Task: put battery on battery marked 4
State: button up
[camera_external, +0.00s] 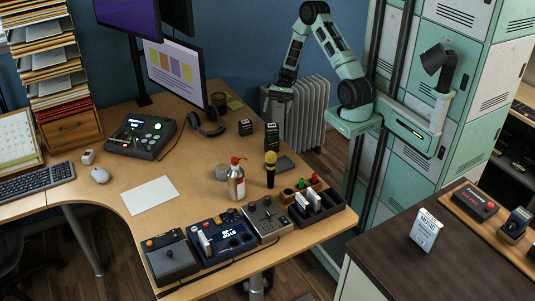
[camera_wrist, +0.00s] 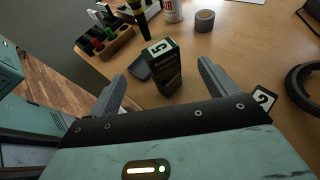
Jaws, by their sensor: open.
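A tall black battery (camera_wrist: 165,73) with a white label on top stands upright on the wooden desk (camera_wrist: 222,48); its mark looks like a 5. It also shows in the external view (camera_external: 271,137). A second black battery (camera_wrist: 263,101) with a white label that looks like a 2 shows partly behind my gripper's right side; in the external view the shorter black battery (camera_external: 245,127) is to the left of the taller one. I cannot make out a 4 on either. My gripper (camera_wrist: 162,85) is open and empty, its fingers apart with the tall battery between and beyond them. In the external view my gripper (camera_external: 280,92) is above the desk's back edge.
A dark flat phone-like slab (camera_wrist: 139,68) lies beside the tall battery. Headphones (camera_external: 207,122) lie left of the batteries. A radiator (camera_external: 302,112) stands behind.

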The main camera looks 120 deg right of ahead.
jog(key=w+a+r+n+g+h, duration=0.1)
jog(key=w+a+r+n+g, duration=0.15)
jog(key=a+n+g, duration=0.4)
jog(key=w+a+r+n+g, duration=0.1)
jog(key=w+a+n, duration=0.25)
jog(key=a, duration=0.55)
jog(key=w+a+r+n+g+h, duration=0.1)
jog(key=w+a+r+n+g, duration=0.2)
jog(key=a+n, duration=0.4)
jog(key=s+a+r+n+h, duration=0.1)
jog(key=s+a+n+h, duration=0.1)
jog(key=s+a+n, duration=0.2)
jog(key=s+a+r+n+h, duration=0.1)
jog(key=s+a+n+h, duration=0.1)
jog(key=s+a+n, duration=0.2)
jog(key=s+a+r+n+h, duration=0.1)
jog(key=s+a+n+h, duration=0.2)
jog(key=a+n, duration=0.6)
jog(key=s+a+t, duration=0.1)
jog(key=a, duration=0.5)
jog(key=shift+s+r+n, duration=0.15)
jog(key=shift+r+n, duration=0.15)
jog(key=shift+r, duration=0.05)
